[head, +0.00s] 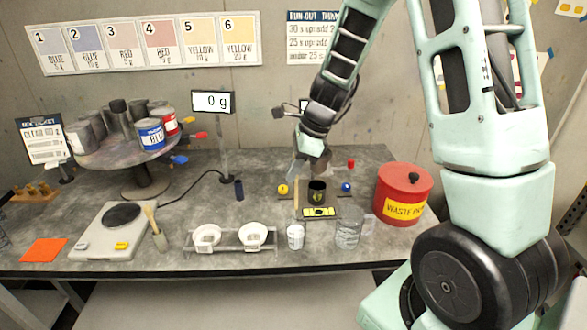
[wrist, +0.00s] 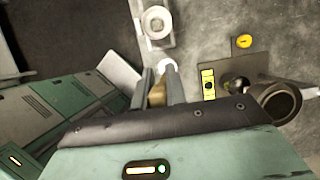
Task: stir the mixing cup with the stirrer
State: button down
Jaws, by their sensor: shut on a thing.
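The mixing cup looks to be the dark cup (head: 317,192) with a pale mark, upright on a brown board (head: 284,195); its open mouth shows at the right in the wrist view (wrist: 275,100). My gripper (head: 297,176) is above the board, at the cup's left in the head view. It is shut on a tan wooden stirrer (head: 297,198), which hangs down beside the cup, apparently outside it. In the wrist view, the brown handle (wrist: 157,94) shows between the two fingers; its lower end is hidden. The cup's contents cannot be made out.
A white cup (head: 295,237), a clear cup (head: 348,232) and a red waste can (head: 403,193) stand nearby. A scale (head: 112,235) is left.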

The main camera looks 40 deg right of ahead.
notch_tip(320, 180, down, 13)
jog(key=b, duration=1)
jog(key=shift+r, duration=0.15)
dwell(0.6)
